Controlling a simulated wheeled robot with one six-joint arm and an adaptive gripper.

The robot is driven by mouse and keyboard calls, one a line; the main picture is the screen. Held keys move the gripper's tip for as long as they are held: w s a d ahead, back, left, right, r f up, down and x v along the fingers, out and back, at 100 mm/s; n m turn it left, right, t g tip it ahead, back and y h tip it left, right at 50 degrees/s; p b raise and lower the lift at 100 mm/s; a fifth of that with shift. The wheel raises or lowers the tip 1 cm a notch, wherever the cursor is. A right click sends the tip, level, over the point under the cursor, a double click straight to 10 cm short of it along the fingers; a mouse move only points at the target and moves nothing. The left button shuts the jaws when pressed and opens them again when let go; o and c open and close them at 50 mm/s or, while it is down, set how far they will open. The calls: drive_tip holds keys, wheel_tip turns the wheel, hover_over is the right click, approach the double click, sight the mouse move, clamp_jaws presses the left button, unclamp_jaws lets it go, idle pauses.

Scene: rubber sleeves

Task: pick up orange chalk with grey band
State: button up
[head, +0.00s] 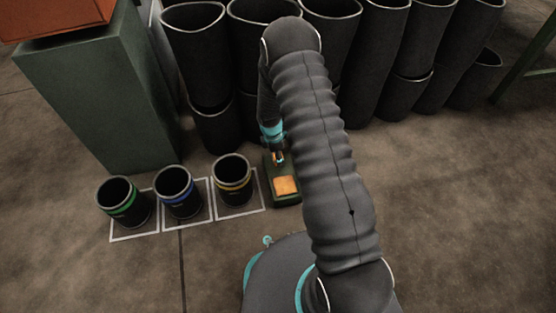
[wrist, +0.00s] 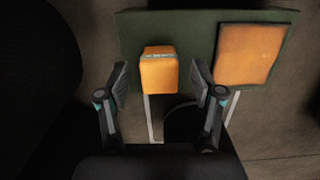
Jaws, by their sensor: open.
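The orange chalk (wrist: 158,76) is a small block with a thin grey band near its far end. It rests on a dark green stand (wrist: 190,30). In the wrist view my gripper (wrist: 159,82) is open, with one finger on each side of the chalk and visible gaps to both. In the head view my gripper (head: 278,157) is over the far part of the green stand (head: 270,190), and the chalk is hard to make out there. A flat orange pad (wrist: 248,54) lies on the stand to the right of the chalk; it also shows in the head view (head: 286,186).
Black cups with green (head: 122,203), blue (head: 177,192) and yellow (head: 232,181) bands stand in white floor squares to the left. Several large black sleeves (head: 370,60) stand behind. A green cabinet (head: 100,100) is at the left.

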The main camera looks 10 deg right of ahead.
drive_tip(key=shift+f, duration=0.8)
clamp_jaws()
drive_tip(key=shift+r, duration=0.15)
drive_tip(key=shift+r, duration=0.55)
drive_tip(key=r, duration=0.2)
drive_tip(key=s+r+p, duration=0.1)
drive_tip(key=shift+d+r, duration=0.35)
drive_tip(key=shift+r, duration=0.05)
drive_tip(key=s+d+r+p, duration=0.1)
drive_tip(key=s+d+r, duration=0.3)
drive_tip(key=s, duration=0.5)
wheel_tip(320, 180, up, 2)
drive_tip(key=shift+s+d, duration=0.25)
drive_tip(key=shift+s, duration=0.05)
